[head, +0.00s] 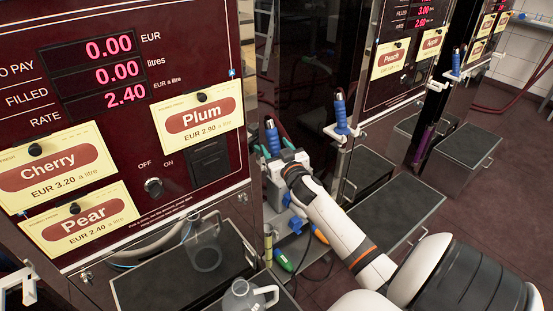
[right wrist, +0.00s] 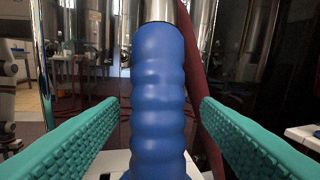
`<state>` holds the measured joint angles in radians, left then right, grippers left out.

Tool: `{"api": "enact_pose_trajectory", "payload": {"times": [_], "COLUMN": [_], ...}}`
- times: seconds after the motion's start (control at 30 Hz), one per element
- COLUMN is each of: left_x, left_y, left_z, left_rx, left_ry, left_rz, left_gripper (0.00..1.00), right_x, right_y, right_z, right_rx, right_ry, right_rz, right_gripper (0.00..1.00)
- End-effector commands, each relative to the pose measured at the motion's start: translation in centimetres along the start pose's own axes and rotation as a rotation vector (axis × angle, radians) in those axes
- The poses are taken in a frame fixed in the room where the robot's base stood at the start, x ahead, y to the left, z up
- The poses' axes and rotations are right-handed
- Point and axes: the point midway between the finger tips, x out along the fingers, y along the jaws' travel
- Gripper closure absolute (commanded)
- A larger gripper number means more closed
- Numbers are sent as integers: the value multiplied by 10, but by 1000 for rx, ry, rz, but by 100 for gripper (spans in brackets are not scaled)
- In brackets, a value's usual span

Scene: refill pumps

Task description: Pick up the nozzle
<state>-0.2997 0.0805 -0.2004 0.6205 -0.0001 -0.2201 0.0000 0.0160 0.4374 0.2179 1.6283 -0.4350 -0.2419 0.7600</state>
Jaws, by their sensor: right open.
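The nozzle (head: 271,137) has a blue ribbed grip and a metal end, and stands upright beside the right edge of the near pump. My right gripper (head: 276,158) is at it in the head view and hides its lower part. In the right wrist view, the blue grip (right wrist: 159,85) fills the middle between my two teal fingers. The fingers are apart, with a visible gap on each side of the grip. I do not make out my left gripper in the head view.
The near pump (head: 120,110) carries Cherry, Pear and Plum cards. Another blue nozzle (head: 340,108) stands in a white holder to the right. Clear jugs (head: 243,296) stand below the near pump.

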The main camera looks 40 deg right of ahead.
Motion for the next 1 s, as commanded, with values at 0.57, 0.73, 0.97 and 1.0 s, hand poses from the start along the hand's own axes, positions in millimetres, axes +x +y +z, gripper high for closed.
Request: {"api": "enact_pose_trajectory", "payload": {"times": [0.57, 0.73, 0.97, 1.0], "left_x": [0, 0, 0, 0], "left_y": [0, 0, 0, 0], "left_z": [-2, -2, -1, -1], "left_rx": [0, -1, -1, -1], "left_ry": [3, 2, 2, 2], "left_rz": [0, 0, 0, 0], "left_gripper": [64, 64, 64, 64], "right_x": [29, 29, 29, 29], "right_y": [1, 1, 1, 1], "right_z": [0, 0, 2, 2], "right_rx": [-1, 0, 0, 0], "right_ry": [1, 1, -1, -1], "right_rz": [0, 0, 0, 0], "right_gripper": [56, 83, 96, 96]}}
